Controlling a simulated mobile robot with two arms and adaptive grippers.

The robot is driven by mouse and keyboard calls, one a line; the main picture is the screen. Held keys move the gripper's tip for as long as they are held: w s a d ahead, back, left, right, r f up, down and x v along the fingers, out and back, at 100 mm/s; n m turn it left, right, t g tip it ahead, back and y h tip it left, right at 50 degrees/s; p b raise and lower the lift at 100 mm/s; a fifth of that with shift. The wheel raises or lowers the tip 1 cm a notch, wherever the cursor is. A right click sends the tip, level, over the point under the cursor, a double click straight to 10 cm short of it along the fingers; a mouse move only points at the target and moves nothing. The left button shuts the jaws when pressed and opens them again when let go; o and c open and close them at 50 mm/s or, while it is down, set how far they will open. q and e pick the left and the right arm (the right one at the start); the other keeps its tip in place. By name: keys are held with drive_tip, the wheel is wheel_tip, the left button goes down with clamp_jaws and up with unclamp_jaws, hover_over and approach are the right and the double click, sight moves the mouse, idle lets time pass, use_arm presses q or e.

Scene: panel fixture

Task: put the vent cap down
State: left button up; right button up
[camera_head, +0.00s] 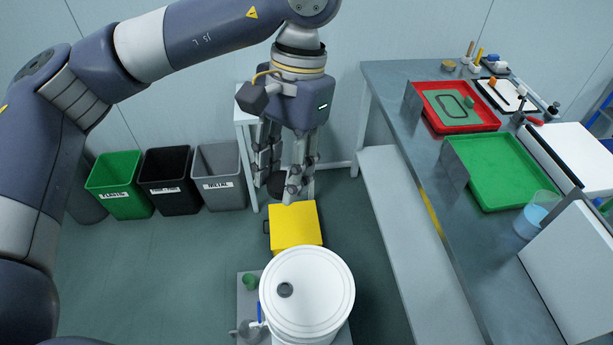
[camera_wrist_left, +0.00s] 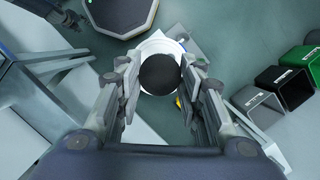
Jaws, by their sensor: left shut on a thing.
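My left gripper (camera_head: 277,188) points down with its fingers shut on the black round vent cap (camera_wrist_left: 160,74), which fills the space between the fingertips in the left wrist view. In the head view the cap (camera_head: 275,182) is a dark shape partly hidden by the fingers. The gripper is in the air beyond a white drum (camera_head: 325,285), whose lid has a dark round hole (camera_head: 285,290) left of its middle. In the left wrist view the cap hides much of the drum. My right gripper appears to show small and dark at top left there (camera_wrist_left: 72,18); its jaws are unclear.
A yellow box (camera_head: 295,225) stands just beyond the drum. Green (camera_head: 120,178), black (camera_head: 165,175) and grey (camera_head: 218,170) bins line the left wall. A workbench at right bears red (camera_head: 436,118) and green (camera_head: 500,180) trays. A pale shelf (camera_head: 400,220) runs beside it.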

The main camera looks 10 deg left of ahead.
use_arm(q)
drive_tip(key=shift+s+a+r+n, duration=0.3)
drive_tip(key=shift+a+r+n, duration=0.1)
drive_tip(key=shift+r, duration=0.2)
drive_tip(key=shift+w+d, duration=0.1)
drive_tip(key=shift+d, duration=0.05)
drive_tip(key=w+d+n+h, duration=0.1)
drive_tip(key=w+d+n, duration=0.3)
drive_tip(key=w+d, duration=0.3)
drive_tip(key=d, duration=0.2)
drive_tip(key=shift+w+d+n, duration=0.3)
drive_tip(key=shift+w+n, duration=0.1)
